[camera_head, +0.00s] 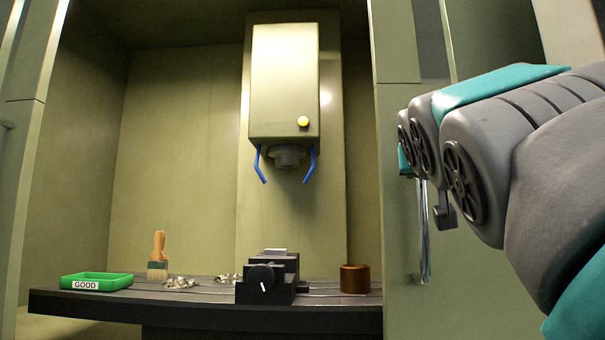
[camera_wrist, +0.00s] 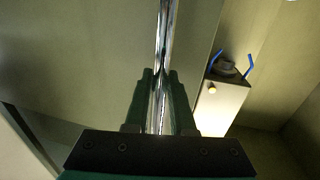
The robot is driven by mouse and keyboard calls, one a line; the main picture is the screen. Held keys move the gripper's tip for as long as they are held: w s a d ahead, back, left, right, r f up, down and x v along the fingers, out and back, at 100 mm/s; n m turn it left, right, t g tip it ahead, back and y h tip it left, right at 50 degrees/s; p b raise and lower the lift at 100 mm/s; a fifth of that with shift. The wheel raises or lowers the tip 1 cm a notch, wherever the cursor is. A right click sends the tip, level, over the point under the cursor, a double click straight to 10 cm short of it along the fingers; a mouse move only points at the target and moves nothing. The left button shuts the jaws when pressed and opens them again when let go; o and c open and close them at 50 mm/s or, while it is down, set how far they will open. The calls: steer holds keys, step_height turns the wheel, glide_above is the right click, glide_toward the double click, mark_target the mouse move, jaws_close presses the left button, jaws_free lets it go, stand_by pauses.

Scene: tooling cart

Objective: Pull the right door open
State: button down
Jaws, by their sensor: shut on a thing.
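The right door (camera_head: 405,235) is a pale green panel at the right of the machine opening, partly hidden by my arm. Its upright chrome handle (camera_head: 424,235) hangs below my gripper in the head view. In the wrist view the handle (camera_wrist: 165,50) runs down between my two fingers. My gripper (camera_wrist: 160,100) is shut on the handle. In the head view my arm hides most of the gripper. The door panel also fills the left of the wrist view (camera_wrist: 80,60).
Inside the machine are a spindle head (camera_head: 284,85) with blue nozzles, a dark vise (camera_head: 268,280), a brown cylinder (camera_head: 354,279), a brush (camera_head: 158,258) and a green tray (camera_head: 97,281) marked GOOD. The opening left of the right door is clear.

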steer(key=d, duration=0.9)
steer(key=shift+s+r+p, duration=0.15)
steer(key=shift+s+p, duration=0.25)
steer(key=shift+p, duration=0.05)
steer(key=c, duration=0.8)
jaws_free()
steer(key=shift+o, duration=0.2)
steer(key=v, duration=0.7)
steer(key=shift+s, duration=0.35)
steer(key=shift+a, duration=0.1)
